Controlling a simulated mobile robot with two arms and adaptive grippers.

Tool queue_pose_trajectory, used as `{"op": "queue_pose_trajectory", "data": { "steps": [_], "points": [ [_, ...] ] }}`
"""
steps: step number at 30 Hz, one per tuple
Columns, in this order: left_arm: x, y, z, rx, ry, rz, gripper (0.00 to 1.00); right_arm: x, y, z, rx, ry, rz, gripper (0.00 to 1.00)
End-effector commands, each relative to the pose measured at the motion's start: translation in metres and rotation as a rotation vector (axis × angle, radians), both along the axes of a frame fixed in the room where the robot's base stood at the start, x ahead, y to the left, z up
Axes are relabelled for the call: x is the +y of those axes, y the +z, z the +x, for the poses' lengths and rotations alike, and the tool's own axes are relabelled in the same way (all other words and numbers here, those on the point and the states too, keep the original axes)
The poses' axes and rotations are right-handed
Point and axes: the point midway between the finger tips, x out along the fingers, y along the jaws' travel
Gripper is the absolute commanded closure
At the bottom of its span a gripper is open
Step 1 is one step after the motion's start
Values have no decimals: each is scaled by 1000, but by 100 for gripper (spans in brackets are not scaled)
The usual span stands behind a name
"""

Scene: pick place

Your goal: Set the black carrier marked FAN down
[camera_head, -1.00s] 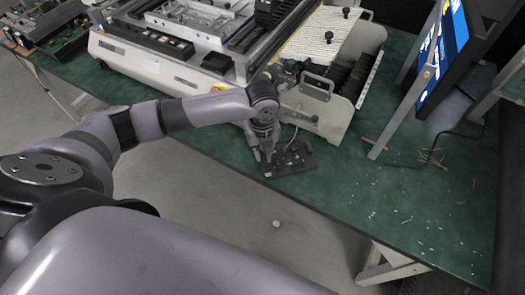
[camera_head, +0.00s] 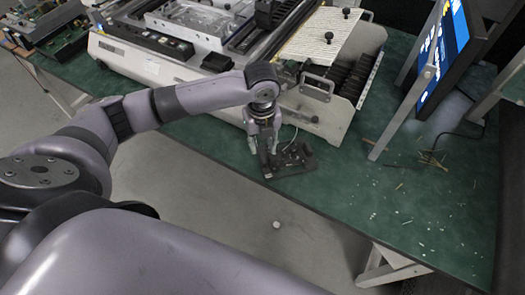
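The black carrier (camera_head: 296,163) lies flat on the green table near its front edge, in front of the white machine. Small dark parts show on its top; the FAN marking is too small to read. My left gripper (camera_head: 263,152) points down at the carrier's left end. Its two fingers stand apart with nothing seen between them, so it looks open. Whether a fingertip still touches the carrier I cannot tell. My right gripper is out of view.
The white machine (camera_head: 150,66) stands behind the carrier, its handled front part (camera_head: 318,112) close by. A monitor (camera_head: 440,55) stands at the right on a metal frame. The green table (camera_head: 400,215) is mostly free to the right, with small scraps and a cable.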

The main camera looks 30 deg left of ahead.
Motion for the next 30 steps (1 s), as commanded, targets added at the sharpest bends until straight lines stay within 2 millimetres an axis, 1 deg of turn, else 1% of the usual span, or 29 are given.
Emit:
{"op": "queue_pose_trajectory", "data": {
  "steps": [1, 6, 9, 12, 17, 30],
  "points": [
    [0, 12, 2, -6, 0, 0, 69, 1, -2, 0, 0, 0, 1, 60],
    [0, 45, 1, -5, 0, -1, 69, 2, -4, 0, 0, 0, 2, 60],
    [0, 58, 1, -4, 1, -1, 69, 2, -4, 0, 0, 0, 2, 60],
    [0, 65, 0, 0, 1, 0, 69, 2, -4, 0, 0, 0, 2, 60],
    [0, 69, 0, 0, 1, 0, 69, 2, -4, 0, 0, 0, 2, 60],
    [0, 68, -1, 1, 2, -1, 69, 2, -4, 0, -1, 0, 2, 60]
  ]
}}
